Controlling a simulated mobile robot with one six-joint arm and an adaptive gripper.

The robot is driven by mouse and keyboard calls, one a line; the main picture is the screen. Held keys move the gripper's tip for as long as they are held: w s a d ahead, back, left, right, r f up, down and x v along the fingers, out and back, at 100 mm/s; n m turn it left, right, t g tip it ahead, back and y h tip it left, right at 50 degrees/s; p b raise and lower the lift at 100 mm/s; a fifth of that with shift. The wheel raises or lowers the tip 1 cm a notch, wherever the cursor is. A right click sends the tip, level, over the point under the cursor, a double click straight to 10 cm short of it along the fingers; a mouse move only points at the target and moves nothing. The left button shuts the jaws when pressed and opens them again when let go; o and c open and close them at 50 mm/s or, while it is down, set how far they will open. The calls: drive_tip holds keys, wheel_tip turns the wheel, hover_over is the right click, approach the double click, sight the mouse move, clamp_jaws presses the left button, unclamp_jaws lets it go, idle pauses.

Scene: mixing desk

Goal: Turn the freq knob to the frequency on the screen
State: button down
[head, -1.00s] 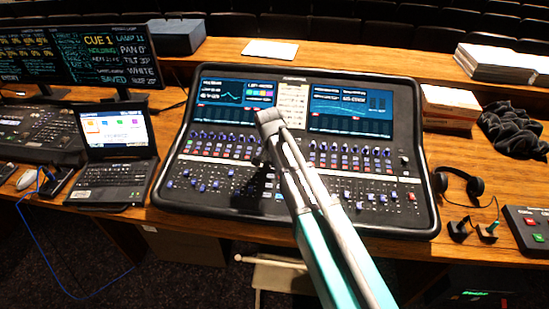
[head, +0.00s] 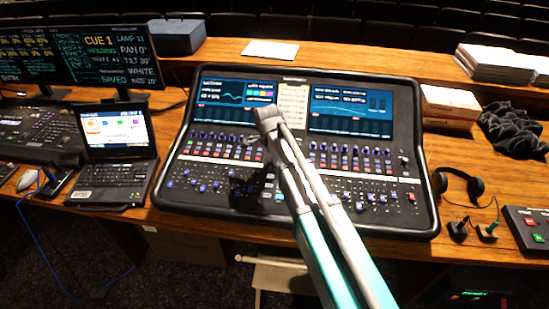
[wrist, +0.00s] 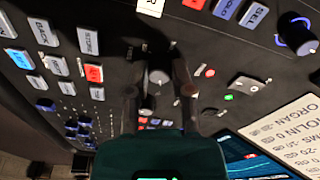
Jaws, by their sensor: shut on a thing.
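My gripper (wrist: 157,85) points down at the mixing desk (head: 180,185), its two dark fingers on either side of a small grey-topped knob (wrist: 158,77). The fingers are shut on this knob, and its sides are mostly hidden by them. No label on it is readable, but it is the knob I hold for the freq setting. In the head view my arm reaches to the desk's middle, and the knob is hidden there. The desk's left screen (head: 237,92) shows a curve and coloured blocks. Its right screen (head: 350,108) shows text too small to read.
A white label strip (head: 293,105) lies between the screens. A laptop (head: 115,155) stands left of the desk; headphones (head: 460,182) and a white box (head: 450,104) are at its right.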

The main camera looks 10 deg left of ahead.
drive_tip(key=shift+m, duration=0.6)
drive_tip(key=c, duration=0.5)
unclamp_jaws()
drive_tip(key=shift+n, duration=0.3)
